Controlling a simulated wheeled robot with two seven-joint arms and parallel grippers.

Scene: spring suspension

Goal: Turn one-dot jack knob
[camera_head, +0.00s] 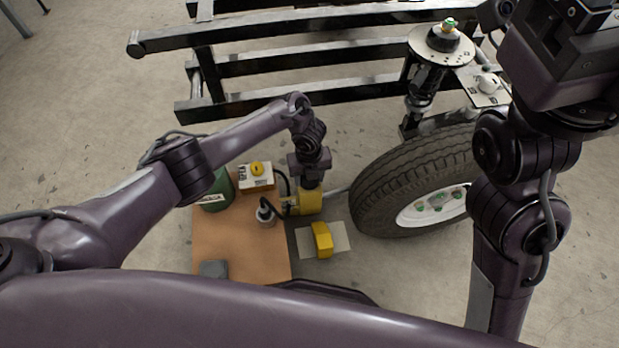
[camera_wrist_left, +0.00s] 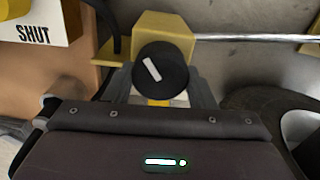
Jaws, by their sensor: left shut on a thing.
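The black jack knob (camera_wrist_left: 160,69), with a slanted white bar on its face, sits on a yellow jack body (camera_wrist_left: 165,30) in the left wrist view. My left gripper (camera_wrist_left: 160,88) is shut on the knob, with a grey finger on each side of it. In the head view the left gripper (camera_head: 311,184) reaches down to the yellow jack (camera_head: 310,203) and hides the knob. I cannot make out any dot mark. My right arm stands at the right of the head view; its fingers do not show.
A wooden board (camera_head: 225,240) carries a green can (camera_head: 217,192), a white box with a yellow button (camera_head: 257,178) and a grey cylinder (camera_head: 265,215). A second yellow block (camera_head: 322,239) lies on a pale plate. A tyre (camera_head: 400,185) and black frame (camera_head: 300,62) bound the space.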

